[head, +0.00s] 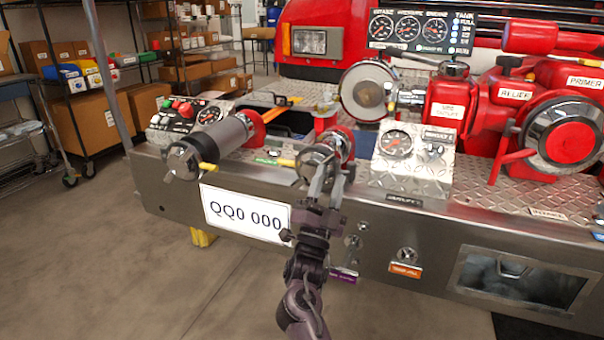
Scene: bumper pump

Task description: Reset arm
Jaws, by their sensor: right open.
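My right gripper (327,186) shows at the centre, with its arm coming up from the bottom. Its two pale fingers are apart, in front of the round metal end of a red-and-chrome outlet (340,141) on the truck's bumper. The fingers overlap this outlet's lower part in the picture; I cannot tell whether they touch it. Nothing shows held between them. My left gripper is not in view.
The steel bumper (450,222) bears a capped cylinder (222,136), gauge panels (412,150) and red pump valves (560,135) at the right. Shelves with cardboard boxes (95,120) stand back left. The floor at the front left is clear.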

